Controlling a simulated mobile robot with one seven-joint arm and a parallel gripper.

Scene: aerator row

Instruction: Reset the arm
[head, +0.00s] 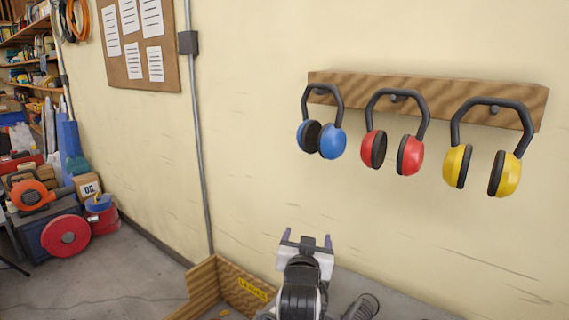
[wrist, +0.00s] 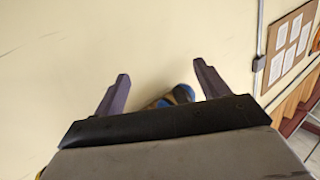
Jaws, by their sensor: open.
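My gripper (head: 307,240) is at the lower middle of the head view, below the wall rack and apart from it. In the wrist view its two fingers (wrist: 160,85) stand wide apart with nothing held between them. Past the fingers, a blue thing (wrist: 183,93) shows small and partly hidden by the gripper body. It looks like the blue ear defenders (head: 333,141), which hang on the left peg of the rack in the head view.
A wooden rack (head: 440,92) on the cream wall also holds red (head: 410,155) and yellow ear defenders (head: 508,174). A wooden bin (head: 203,284) with a yellow label stands below, left of my gripper. A cork board (head: 140,45), conduit (head: 199,130) and clutter with a red reel (head: 66,236) are left.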

